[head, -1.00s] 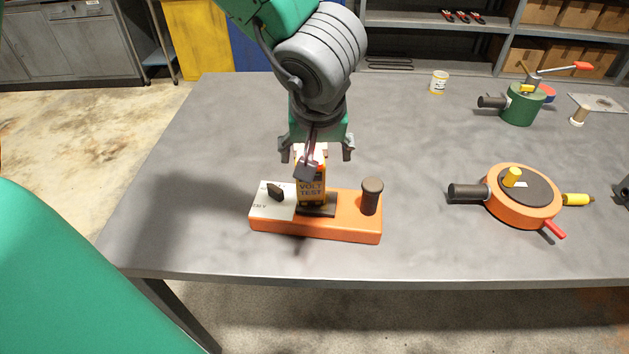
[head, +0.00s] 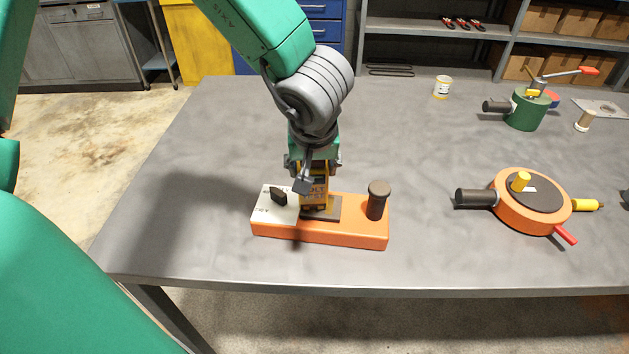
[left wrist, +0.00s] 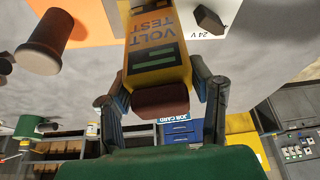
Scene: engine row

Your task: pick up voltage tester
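The voltage tester (head: 314,192) is a yellow-orange block marked "VOLT TEST". It stands upright in a dark slot plate (head: 326,213) on an orange base (head: 345,235). Its label and reddish-brown top end show in the left wrist view (left wrist: 155,70). My left gripper (head: 313,172) is above the base and points down, with one finger on each side of the tester's upper part. In the left wrist view the fingers (left wrist: 160,88) look spread, close beside the tester, and not clearly pressing on it. My right gripper is out of view.
The base also carries a pale plate with a black knob (head: 278,197) and a dark upright post (head: 378,200). An orange round device (head: 532,205) and a green one (head: 525,110) stand to the right. A small yellow-white pot (head: 442,87) is at the back. The left tabletop is clear.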

